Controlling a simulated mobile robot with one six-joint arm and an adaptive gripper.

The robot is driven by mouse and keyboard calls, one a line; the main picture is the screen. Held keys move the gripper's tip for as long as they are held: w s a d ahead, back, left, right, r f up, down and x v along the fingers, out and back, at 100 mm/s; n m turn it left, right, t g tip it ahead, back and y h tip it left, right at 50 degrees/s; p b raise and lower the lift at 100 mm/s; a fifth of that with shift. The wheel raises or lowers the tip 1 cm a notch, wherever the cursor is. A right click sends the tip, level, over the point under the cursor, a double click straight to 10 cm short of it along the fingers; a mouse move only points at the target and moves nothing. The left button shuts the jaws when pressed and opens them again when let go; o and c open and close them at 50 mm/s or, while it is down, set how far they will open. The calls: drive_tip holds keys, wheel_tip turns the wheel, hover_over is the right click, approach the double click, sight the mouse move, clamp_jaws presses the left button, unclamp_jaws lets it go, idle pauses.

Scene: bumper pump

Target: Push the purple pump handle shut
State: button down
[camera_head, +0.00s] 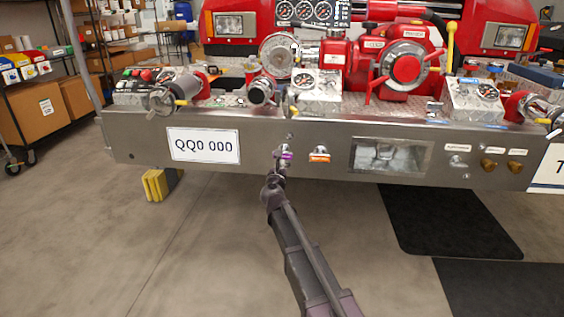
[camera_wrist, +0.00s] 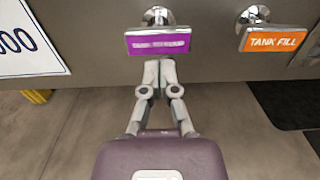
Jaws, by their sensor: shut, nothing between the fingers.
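The purple pump handle (camera_wrist: 158,41) is a labelled rectangular plate on a chrome stem at the bumper face. It is at the top centre of the wrist view, and it shows small in the head view (camera_head: 286,155), partly hidden by my gripper. My gripper (camera_wrist: 159,64) is shut and empty. Its fingertips are right at the lower edge of the purple handle, centred on it. I cannot tell whether they touch it. The stem shows above the plate. How far the handle stands out from the bumper is hard to tell.
An orange tank fill handle (camera_wrist: 274,39) is close on the right. A white number plate (camera_head: 204,146) is on the bumper to the left. The steel bumper (camera_head: 335,133) carries red pumps and gauges above. The floor below is open, with dark mats at right.

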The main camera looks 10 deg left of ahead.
drive_tip(key=s, duration=0.9)
drive_tip(key=shift+s, duration=0.3)
drive_tip(key=shift+f, duration=0.1)
drive_tip(key=s+d+f+m+g+h+p, duration=0.2)
drive_tip(key=s+d+f+m+g+h, duration=0.15)
drive_tip(key=d+m, duration=0.75)
drive_tip(key=s+d+f+m+g+h+p, duration=0.25)
drive_tip(key=s+d+m+g, duration=0.2)
drive_tip(key=d+m, duration=0.65)
drive_tip(key=s+d+f+m+g+y+p, duration=0.1)
drive_tip(key=s+d+m+g+y+p, duration=0.3)
drive_tip(key=s+m, duration=0.4)
drive_tip(key=s+d+f+m+g+y+p, duration=0.1)
drive_tip(key=s+d+f+m+g+y, duration=0.1)
drive_tip(key=s+d+m+g, duration=0.5)
drive_tip(key=s+a+r+p, duration=0.1)
drive_tip(key=r+p, duration=1.7)
drive_tip(key=s+a+r+n+t+p, duration=0.1)
drive_tip(key=a+r+p, duration=0.1)
drive_tip(key=r+p, duration=1.7)
drive_tip(key=shift+s+a+r, duration=0.15)
drive_tip(key=shift+a, duration=0.1)
